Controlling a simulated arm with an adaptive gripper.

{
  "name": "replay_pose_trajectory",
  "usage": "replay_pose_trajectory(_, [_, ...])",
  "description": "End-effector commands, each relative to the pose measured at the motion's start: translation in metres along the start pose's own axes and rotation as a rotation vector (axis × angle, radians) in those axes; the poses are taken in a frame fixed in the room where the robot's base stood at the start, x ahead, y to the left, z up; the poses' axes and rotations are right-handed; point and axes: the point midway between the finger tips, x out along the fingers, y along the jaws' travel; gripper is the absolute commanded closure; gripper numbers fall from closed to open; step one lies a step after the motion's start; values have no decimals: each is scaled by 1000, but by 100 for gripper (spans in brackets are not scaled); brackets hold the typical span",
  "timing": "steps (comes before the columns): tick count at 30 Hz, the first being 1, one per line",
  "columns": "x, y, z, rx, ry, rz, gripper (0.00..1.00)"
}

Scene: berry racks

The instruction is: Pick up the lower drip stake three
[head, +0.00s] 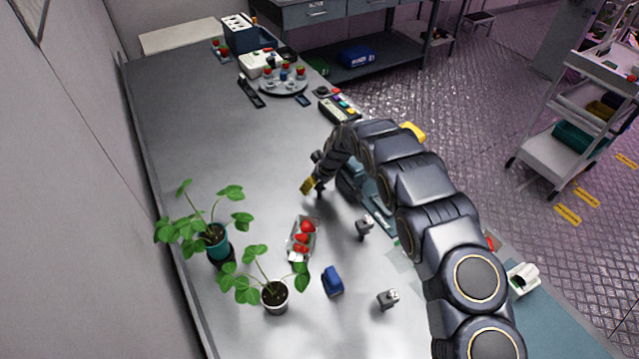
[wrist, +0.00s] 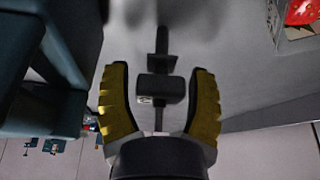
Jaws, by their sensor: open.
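A dark drip stake (wrist: 160,88) with a small pale label on its block lies between the two yellow fingers of my gripper (wrist: 161,70) in the wrist view. The fingers stand apart on both sides of it, with a gap at each side. I cannot read the label. In the head view my gripper (head: 312,187) points down at the table, left of the arm; one yellow finger shows clearly. Two similar grey stake-like pieces stand on the table, one (head: 364,228) below right of the gripper and one (head: 388,298) nearer the front.
A punnet of strawberries (head: 291,256) lies below the gripper; its corner shows in the wrist view (wrist: 283,40). Two potted plants (head: 217,246) (head: 276,297) stand at left. A blue block (head: 332,281) lies in front. The table's left middle is clear.

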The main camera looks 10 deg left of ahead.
Motion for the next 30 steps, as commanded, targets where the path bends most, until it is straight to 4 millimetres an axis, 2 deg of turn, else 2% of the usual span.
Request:
replay_pose_trajectory(1, [0, 0, 0, 0, 0, 0, 43])
replay_pose_trajectory(3, [0, 0, 0, 0, 0, 0, 71])
replay_pose_trajectory(4, [0, 0, 0, 0, 0, 0, 80])
replay_pose_trajectory(15, [-1, 0, 0, 0, 0, 0, 80])
replay_pose_trajectory(20, [-8, 1, -4, -1, 1, 2, 80])
replay_pose_trajectory(25, [-33, 1, -13, -1, 2, 4, 80])
replay_pose_trajectory(30, [-64, -11, -4, -2, -2, 5, 80])
